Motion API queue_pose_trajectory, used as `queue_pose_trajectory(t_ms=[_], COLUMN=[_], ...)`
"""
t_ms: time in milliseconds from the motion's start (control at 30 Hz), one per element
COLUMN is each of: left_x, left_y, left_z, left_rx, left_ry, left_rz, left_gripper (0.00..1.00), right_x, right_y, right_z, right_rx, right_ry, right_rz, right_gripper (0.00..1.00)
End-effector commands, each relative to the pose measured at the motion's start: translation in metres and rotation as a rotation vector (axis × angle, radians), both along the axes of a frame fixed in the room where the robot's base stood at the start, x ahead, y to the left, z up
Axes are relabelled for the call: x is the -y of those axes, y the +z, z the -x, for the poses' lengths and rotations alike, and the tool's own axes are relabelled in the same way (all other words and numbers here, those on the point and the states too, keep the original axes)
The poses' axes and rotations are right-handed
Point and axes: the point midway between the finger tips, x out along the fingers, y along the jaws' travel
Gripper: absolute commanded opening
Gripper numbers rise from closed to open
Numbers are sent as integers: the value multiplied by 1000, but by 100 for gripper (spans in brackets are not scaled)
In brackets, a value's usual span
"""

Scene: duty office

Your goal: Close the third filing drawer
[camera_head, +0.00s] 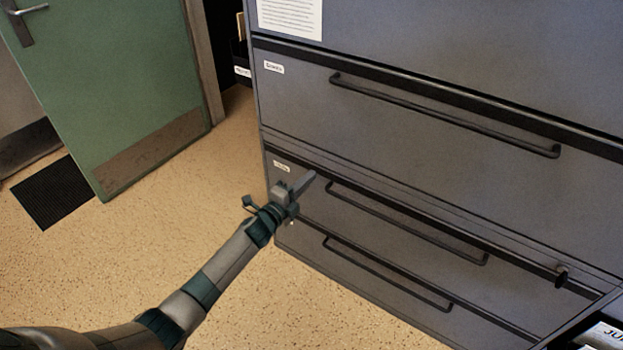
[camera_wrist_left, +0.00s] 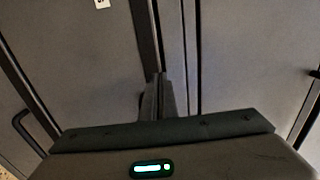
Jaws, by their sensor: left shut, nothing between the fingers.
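The grey filing cabinet's third drawer (camera_head: 350,215) has a long dark bar handle (camera_head: 405,225) and a small white label at its left end. Its front looks flush or nearly flush with the drawer above; a small gap cannot be ruled out. My left gripper (camera_head: 312,178) is shut and empty, with its tip at the upper left part of this drawer front, left of the handle. Whether it touches cannot be told. In the left wrist view, the shut fingers (camera_wrist_left: 158,95) point at grey drawer fronts and a dark seam. My right gripper is not in view.
The drawer above (camera_head: 440,160) and the bottom drawer (camera_head: 350,268) have similar bar handles. A green door (camera_head: 110,80) stands at the left, with a dark floor mat (camera_head: 52,192) beside it. A dark container (camera_head: 590,325) shows at bottom right. Speckled floor in front is clear.

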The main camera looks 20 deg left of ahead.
Motion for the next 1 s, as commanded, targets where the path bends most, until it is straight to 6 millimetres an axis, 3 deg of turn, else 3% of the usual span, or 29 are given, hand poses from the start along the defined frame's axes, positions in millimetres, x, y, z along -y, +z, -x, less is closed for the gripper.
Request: queue_pose_trajectory(t_ms=[267,700,1000], left_x=[-10,-30,-34], left_y=[-2,-3,-2], left_z=[22,82,98], left_rx=[-3,-5,-3], left_ry=[-1,-1,-1], left_rz=[-1,-2,-1], left_gripper=[0,0,0], right_x=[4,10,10], right_y=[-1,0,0], right_z=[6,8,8], right_rx=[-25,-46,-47], right_ry=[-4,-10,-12], right_rz=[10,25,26], right_gripper=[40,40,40])
